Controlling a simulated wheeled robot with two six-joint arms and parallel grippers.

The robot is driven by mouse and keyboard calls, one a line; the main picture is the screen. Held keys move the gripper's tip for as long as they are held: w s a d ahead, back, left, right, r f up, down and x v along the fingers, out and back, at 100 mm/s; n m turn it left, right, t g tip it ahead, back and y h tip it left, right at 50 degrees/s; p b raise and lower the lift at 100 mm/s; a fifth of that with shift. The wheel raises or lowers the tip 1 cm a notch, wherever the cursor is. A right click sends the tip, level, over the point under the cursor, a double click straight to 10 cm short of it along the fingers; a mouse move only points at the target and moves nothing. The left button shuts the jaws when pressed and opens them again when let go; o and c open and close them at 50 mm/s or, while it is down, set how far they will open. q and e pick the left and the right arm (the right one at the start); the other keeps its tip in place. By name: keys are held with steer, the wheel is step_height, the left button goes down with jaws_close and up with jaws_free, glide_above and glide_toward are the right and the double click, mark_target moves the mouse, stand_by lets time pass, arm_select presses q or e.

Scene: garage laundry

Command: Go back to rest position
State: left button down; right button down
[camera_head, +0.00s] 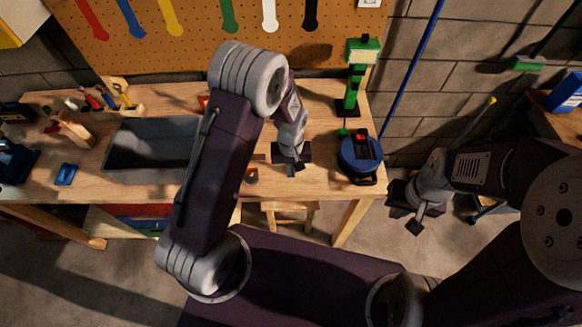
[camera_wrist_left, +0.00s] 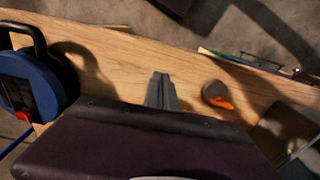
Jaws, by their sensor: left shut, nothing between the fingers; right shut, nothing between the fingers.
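My left gripper (camera_head: 290,168) is shut and empty, above the right part of the wooden workbench (camera_head: 320,182) in the head view. In the left wrist view its closed fingers (camera_wrist_left: 162,92) point over the bare bench top. My right gripper (camera_head: 415,222) is shut and empty, out past the right end of the bench, over the floor. My left arm crosses in front of the bench and hides part of it.
A grey bin (camera_head: 150,150) stands on the bench's left half. A round blue device (camera_head: 360,155) and a green stand (camera_head: 350,90) are at the right end. A small grey and orange object (camera_wrist_left: 217,95) lies near my left gripper. A pegboard (camera_head: 200,40) is behind.

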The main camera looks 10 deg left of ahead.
arm_select(q)
step_height(320, 180, up, 3)
steer(key=shift+s+f, duration=0.15)
arm_select(e)
steer(key=shift+s+f, duration=0.15)
steer(key=shift+f, duration=0.1)
